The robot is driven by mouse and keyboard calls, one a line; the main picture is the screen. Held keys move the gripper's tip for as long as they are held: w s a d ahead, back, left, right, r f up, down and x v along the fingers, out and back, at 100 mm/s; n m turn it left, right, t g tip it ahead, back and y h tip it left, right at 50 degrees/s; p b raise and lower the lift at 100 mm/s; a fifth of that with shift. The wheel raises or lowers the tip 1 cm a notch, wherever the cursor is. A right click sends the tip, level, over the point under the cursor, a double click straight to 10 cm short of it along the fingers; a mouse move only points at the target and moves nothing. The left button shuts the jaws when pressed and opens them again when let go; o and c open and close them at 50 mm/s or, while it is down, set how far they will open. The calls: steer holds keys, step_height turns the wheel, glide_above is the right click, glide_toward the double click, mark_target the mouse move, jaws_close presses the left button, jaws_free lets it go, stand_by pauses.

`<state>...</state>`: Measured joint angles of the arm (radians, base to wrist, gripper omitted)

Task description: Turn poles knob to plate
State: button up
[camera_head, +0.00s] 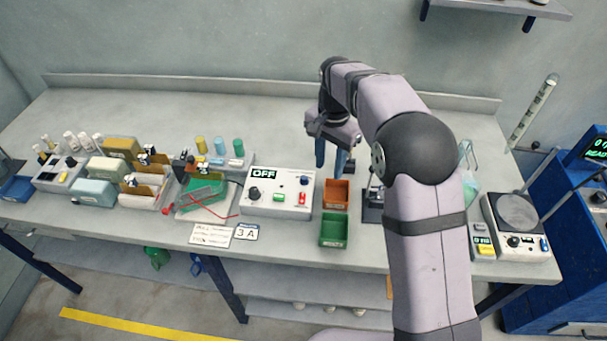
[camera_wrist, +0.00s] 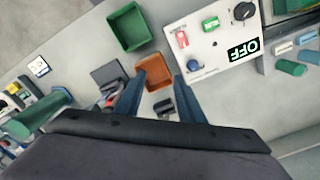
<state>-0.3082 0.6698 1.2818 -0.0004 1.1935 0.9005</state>
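A white control box (camera_head: 278,208) stands mid-bench, its display reading OFF; it also shows at the upper right of the wrist view (camera_wrist: 222,42). It carries a black knob (camera_head: 254,194), a blue knob (camera_head: 304,182), a red switch (camera_head: 302,198) and a green button (camera_head: 279,196). The black knob is also in the wrist view (camera_wrist: 244,11). The lettering by the controls is too small to read, so I cannot tell which is the poles knob. My gripper (camera_head: 330,168) is open and empty, fingers down, right of the box and apart from it.
An orange bin (camera_head: 336,206) and a green bin (camera_head: 334,243) stand right of the box. A hotplate (camera_head: 518,245) stands at the right end. The bench behind the box is clear.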

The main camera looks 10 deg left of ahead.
steer(key=m, duration=0.2)
glide_above(303, 178)
steer(key=shift+f, duration=0.85)
steer(key=shift+f+p, duration=1.25)
steer(key=shift+f, duration=2.4)
jaws_close()
